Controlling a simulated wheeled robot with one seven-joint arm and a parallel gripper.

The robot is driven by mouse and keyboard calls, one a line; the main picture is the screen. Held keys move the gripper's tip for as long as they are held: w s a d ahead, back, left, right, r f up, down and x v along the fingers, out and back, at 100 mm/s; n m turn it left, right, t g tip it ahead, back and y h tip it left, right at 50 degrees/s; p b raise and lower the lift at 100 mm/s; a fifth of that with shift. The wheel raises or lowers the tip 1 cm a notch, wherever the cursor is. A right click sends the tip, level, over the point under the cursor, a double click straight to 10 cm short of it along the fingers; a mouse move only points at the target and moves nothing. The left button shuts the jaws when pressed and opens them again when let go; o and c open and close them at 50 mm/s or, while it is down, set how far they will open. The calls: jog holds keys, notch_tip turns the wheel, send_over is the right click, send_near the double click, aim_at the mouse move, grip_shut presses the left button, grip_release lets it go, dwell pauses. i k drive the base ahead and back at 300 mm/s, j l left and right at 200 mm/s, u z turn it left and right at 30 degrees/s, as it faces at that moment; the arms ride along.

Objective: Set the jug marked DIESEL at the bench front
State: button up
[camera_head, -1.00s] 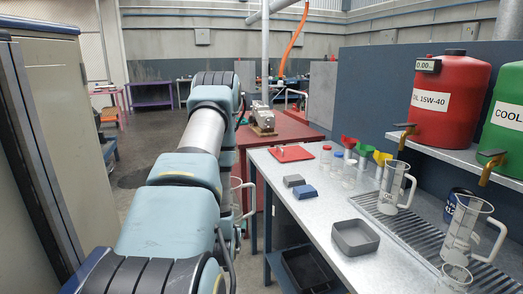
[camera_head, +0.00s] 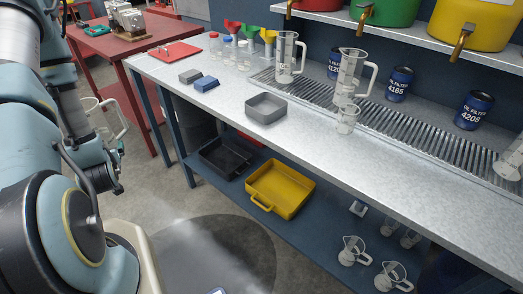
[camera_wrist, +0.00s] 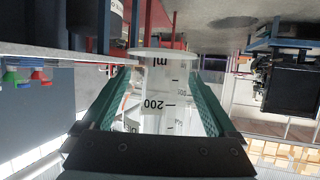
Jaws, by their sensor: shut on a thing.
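The metal-topped bench (camera_head: 225,100) runs from upper left to lower right. Its front edge has a bare strip.
Clear jugs (camera_head: 287,58) and (camera_head: 351,76) stand on the bench grating, with a small beaker (camera_head: 346,119) before them. A grey tray (camera_head: 265,108) sits near the front edge. Oil filters (camera_head: 399,84) stand behind. Below are a yellow tray (camera_head: 280,190) and small jugs (camera_head: 354,251).

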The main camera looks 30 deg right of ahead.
aim_at(476, 223)
jog(key=j+z, duration=0.65)
jog(key=z, duration=0.3)
jog(key=i+l+z, duration=0.1)
jog(key=l+z, duration=0.25)
jog(key=i+l+z, duration=0.1)
jog(key=z, duration=0.3)
jog(key=i+l+z, duration=0.15)
jog(key=z, duration=0.2)
jog(key=i+l, duration=0.35)
